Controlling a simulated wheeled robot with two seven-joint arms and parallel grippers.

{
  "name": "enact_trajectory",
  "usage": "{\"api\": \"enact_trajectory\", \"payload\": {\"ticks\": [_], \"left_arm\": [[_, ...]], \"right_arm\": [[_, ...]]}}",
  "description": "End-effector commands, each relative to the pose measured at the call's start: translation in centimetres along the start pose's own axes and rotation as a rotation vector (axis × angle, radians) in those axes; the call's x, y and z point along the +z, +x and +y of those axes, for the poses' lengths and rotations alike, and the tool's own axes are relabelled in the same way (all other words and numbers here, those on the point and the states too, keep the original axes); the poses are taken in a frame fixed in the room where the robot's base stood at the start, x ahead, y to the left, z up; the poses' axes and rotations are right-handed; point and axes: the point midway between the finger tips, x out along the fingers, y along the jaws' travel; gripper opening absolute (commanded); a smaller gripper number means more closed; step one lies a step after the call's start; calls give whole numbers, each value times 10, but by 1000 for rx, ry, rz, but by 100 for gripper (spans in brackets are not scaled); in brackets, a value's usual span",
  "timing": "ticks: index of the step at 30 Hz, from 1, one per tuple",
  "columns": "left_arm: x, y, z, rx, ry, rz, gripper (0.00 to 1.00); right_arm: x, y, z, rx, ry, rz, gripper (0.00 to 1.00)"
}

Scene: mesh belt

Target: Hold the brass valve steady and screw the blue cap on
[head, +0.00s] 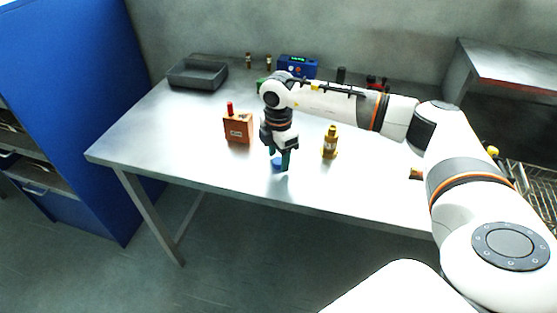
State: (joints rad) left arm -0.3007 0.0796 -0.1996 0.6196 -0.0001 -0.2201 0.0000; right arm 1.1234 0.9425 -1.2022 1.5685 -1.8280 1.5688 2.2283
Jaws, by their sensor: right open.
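The brass valve (330,144) stands upright on the metal table, to the right of my right gripper and apart from it. The blue cap (277,163) lies on the table near the front edge. My right gripper (280,162) points down with its dark green fingers open, at the blue cap. The fingers hide part of the cap, and I cannot tell whether they touch it. My left gripper is not in view.
An orange-brown box with a red top (238,128) stands left of my right gripper. A dark grey tray (197,76) sits at the back left. A blue device with a display (299,67) and small items line the back. The table's left part (160,140) is clear.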

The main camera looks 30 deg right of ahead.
Motion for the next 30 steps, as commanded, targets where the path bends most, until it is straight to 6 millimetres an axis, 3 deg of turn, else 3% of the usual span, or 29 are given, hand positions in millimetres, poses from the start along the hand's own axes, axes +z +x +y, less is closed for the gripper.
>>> {"api": "enact_trajectory", "payload": {"ticks": [11, 12, 20, 30], "left_arm": [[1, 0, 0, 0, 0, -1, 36], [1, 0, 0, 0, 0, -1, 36], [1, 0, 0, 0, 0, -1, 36], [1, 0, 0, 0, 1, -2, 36]], "right_arm": [[0, 5, 0, 0, -1, 0, 54], [0, 5, 0, 0, -1, 0, 53], [0, 4, 0, 0, -1, 0, 10], [0, 3, 0, -1, -1, -1, 8]]}}
